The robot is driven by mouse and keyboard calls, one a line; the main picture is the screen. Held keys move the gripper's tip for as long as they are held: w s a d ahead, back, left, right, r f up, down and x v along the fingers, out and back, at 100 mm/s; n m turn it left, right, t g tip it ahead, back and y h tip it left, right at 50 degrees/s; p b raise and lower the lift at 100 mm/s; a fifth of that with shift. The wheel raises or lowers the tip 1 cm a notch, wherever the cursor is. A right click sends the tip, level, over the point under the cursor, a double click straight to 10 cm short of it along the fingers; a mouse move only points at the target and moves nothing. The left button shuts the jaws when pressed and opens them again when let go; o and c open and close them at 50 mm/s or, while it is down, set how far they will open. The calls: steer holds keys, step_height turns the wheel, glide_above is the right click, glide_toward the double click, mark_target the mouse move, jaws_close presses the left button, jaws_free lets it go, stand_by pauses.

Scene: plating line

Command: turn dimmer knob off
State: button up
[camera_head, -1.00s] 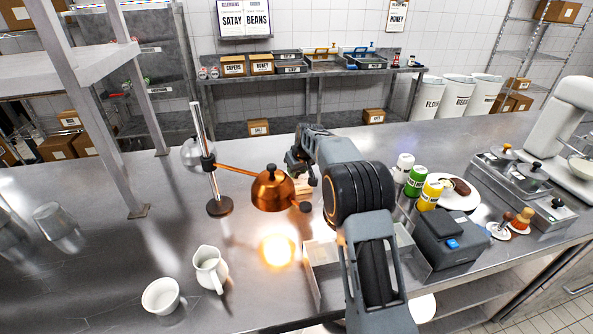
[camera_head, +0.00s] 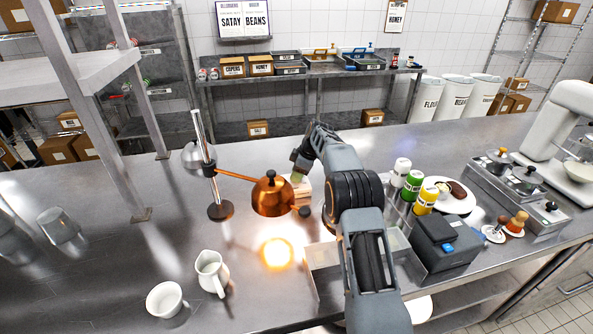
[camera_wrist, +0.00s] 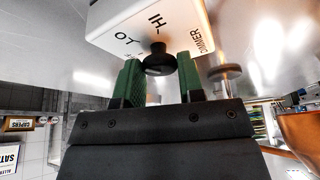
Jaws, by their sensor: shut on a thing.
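The white dimmer box (camera_wrist: 130,22) fills the top of the wrist view, with dark lettering including DIMMER and HI. Its black knob (camera_wrist: 158,61) sticks out toward my gripper (camera_wrist: 158,78). The two green fingers stand on either side of the knob, and my gripper is shut on it. In the head view my gripper (camera_head: 298,178) points down beside the copper heat lamp (camera_head: 272,195), largely hidden by my wrist. The lamp is lit and casts a bright orange glow on the counter. A pale block below the fingers there is partly hidden.
The lamp's post (camera_head: 205,165) stands left of my arm. A white jug (camera_head: 210,272) and cup (camera_head: 165,300) are at the front left. Sauce bottles (camera_head: 413,183), a plate (camera_head: 462,202) and a dark grey device (camera_head: 445,247) stand right of my arm. The left counter has free room.

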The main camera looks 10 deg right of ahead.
steer(key=n+g+p, duration=0.1)
steer(key=n+p, duration=0.3)
steer(key=p, duration=0.1)
steer(key=shift+w+r+g, duration=0.15)
steer(key=shift+r+g, duration=0.2)
steer(key=shift+g, duration=0.05)
steer(key=n+p, duration=0.2)
steer(key=p, duration=0.1)
steer(key=shift+f+n+g, duration=0.2)
steer(key=shift+n+g, duration=0.1)
steer(key=shift+g, duration=0.1)
steer(key=shift+f+n+p, duration=0.15)
steer(key=shift+n+p, duration=0.15)
steer(key=shift+p, duration=0.25)
steer(key=o, duration=0.9)
